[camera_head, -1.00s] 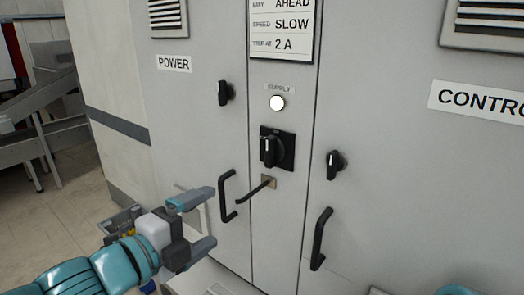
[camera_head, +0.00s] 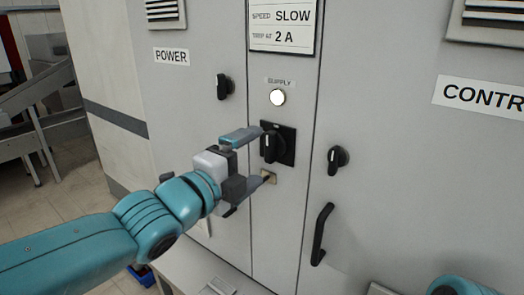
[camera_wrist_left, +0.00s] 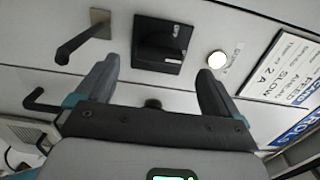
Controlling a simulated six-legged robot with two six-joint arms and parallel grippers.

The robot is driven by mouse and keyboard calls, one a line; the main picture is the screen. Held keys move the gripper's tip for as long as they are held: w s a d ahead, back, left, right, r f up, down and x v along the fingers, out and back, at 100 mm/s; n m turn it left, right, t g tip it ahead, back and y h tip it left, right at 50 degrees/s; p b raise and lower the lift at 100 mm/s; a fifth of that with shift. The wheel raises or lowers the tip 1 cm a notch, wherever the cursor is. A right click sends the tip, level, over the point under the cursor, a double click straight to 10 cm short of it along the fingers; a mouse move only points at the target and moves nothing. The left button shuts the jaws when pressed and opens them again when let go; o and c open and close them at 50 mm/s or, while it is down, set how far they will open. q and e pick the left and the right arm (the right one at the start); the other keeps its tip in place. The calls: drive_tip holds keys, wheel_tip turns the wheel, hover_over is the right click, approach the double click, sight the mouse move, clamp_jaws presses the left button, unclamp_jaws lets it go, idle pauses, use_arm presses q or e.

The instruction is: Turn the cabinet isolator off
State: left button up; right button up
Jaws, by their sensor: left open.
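The cabinet isolator (camera_head: 272,146) is a black rotary switch on a black square plate, below the round white SUPPLY lamp (camera_head: 278,97). Its handle stands about upright with a pale mark. My left gripper (camera_head: 262,157) is open just in front of it, one finger above and one below the handle's height. In the left wrist view the isolator (camera_wrist_left: 160,45) lies beyond and between the open fingertips (camera_wrist_left: 158,72), with a gap. The lamp (camera_wrist_left: 217,59) is right of it there. My right gripper is out of view; only a teal piece of my right arm shows at the bottom right.
A dark rod on a brass plate (camera_wrist_left: 85,38) sticks out beside the isolator, near one finger. Black door latches (camera_head: 224,87) (camera_head: 337,160) flank it. A black door handle (camera_head: 321,234) is at lower right. The cabinet face between is flat and clear.

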sight(267, 149)
use_arm(q)
drive_tip(key=x, duration=0.3)
drive_tip(key=shift+w, duration=0.2)
drive_tip(key=shift+w+d+r+p, duration=0.1)
drive_tip(key=shift+d+p, duration=0.2)
drive_tip(key=shift+w, duration=0.3)
drive_tip(key=shift+s, duration=0.1)
drive_tip(key=c, duration=1)
drive_tip(key=shift+c, duration=0.2)
